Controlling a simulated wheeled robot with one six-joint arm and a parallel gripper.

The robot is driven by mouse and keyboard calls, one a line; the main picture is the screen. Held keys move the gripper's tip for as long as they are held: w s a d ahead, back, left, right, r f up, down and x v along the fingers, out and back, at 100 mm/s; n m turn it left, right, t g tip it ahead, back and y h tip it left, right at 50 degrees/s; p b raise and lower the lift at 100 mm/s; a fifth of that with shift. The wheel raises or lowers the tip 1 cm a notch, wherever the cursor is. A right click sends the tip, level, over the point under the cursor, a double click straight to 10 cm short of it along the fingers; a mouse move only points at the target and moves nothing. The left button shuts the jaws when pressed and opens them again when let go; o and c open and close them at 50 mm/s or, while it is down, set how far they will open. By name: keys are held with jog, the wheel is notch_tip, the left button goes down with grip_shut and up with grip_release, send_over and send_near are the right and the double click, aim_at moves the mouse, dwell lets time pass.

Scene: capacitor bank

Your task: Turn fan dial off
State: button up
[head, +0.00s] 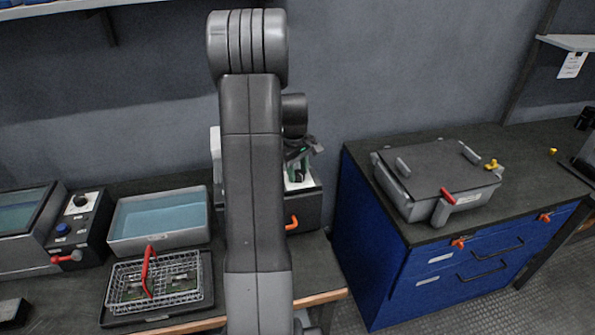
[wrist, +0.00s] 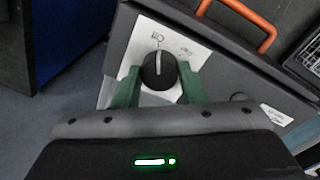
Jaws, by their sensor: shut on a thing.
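The fan dial is a round black knob (wrist: 158,72) with a white pointer line, on a white label plate (wrist: 150,45) in the wrist view. The line points up in the picture, toward small lettering at the plate's upper part; a second marking sits to its right. The lettering is too small to read surely. My gripper (wrist: 161,84) has its green fingers on both sides of the knob and is shut on it.
An orange handle (wrist: 263,36) stands on the unit close to the dial. Left on the bench are a water tray (head: 160,221), a wire basket (head: 125,285) with a red handle, and a control box (head: 78,228). A blue cabinet (head: 400,270) with a lidded case (head: 437,180) is right.

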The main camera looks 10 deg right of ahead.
jog(key=shift+n, duration=0.5)
jog(key=o, duration=1)
jog(key=shift+r, duration=0.15)
jog(key=r, duration=0.9)
jog(key=r+b, duration=0.1)
jog(key=r, duration=0.3)
jog(key=shift+s+a+r, duration=0.25)
jog(key=shift+a+r, duration=0.05)
jog(key=shift+f, duration=0.15)
jog(key=f, duration=0.9)
jog(key=f+p, duration=0.1)
jog(key=f, duration=0.3)
jog(key=shift+w+d+f, duration=0.25)
jog(key=shift+d+f, duration=0.1)
